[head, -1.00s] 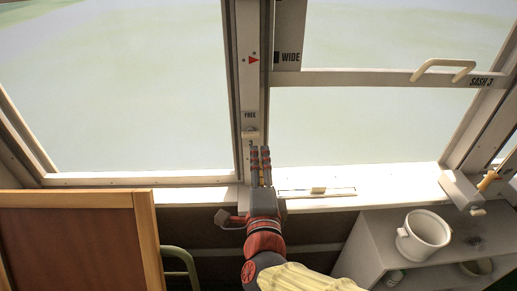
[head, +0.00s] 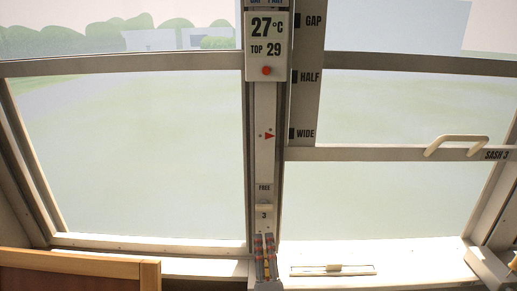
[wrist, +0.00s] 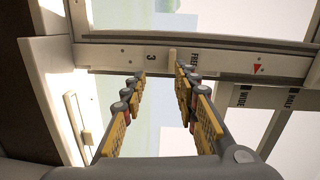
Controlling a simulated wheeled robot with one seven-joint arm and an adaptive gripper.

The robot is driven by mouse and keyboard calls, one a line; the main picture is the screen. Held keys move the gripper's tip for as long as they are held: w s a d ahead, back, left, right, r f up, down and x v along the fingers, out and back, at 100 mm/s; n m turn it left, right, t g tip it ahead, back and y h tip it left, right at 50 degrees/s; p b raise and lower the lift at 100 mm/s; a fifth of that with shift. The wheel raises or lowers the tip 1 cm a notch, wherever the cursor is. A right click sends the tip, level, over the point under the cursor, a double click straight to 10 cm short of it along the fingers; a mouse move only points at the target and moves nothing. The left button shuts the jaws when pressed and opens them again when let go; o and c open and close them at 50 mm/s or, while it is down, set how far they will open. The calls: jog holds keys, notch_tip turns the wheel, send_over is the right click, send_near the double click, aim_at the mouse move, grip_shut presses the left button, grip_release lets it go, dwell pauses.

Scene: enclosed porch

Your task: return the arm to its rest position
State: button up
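My gripper (head: 266,256) shows at the bottom middle of the head view, in front of the window post (head: 264,160) and pointing up. In the wrist view my gripper (wrist: 165,88) has its two fingers spread apart with nothing between them. A small cream catch (head: 264,209) marked 3, below the word FREE, sits on the post just above the fingertips; it also shows beyond the fingers in the wrist view (wrist: 172,56). I cannot tell how far the fingertips are from it. The rest of my arm is out of the head view.
Sash 3 (head: 390,154), with a cream handle (head: 457,144), spans the right window near the WIDE mark. A wooden panel (head: 80,272) stands at lower left. A pale sill (head: 420,262) holds a small bar fitting (head: 333,269).

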jog(key=s+a+f+n+g+y, duration=0.3)
jog(key=a+n, duration=0.3)
jog(key=s+a+f+n+g+y, duration=0.3)
jog(key=s+a+f+n+y, duration=0.1)
jog(key=a+n, duration=0.1)
jog(key=s+d+f+n+g+p, duration=0.2)
jog(key=s+n+g, duration=0.2)
jog(key=s+n, duration=0.15)
jog(key=s+d+r+h+p, duration=0.1)
jog(key=d+r+h, duration=0.1)
jog(key=d, duration=0.6)
jog(key=s+d+r+g+h+p, duration=0.1)
jog(key=d+r+h+p, duration=0.1)
jog(key=d, duration=0.7)
jog(key=s+d+r+h+p, duration=0.1)
jog(key=d+r+h+p, duration=0.1)
jog(key=d+r, duration=0.4)
jog(key=d+h, duration=0.1)
jog(key=d, duration=0.1)
jog(key=shift+s+d+g+h, duration=0.3)
jog(key=shift+d+g, duration=0.1)
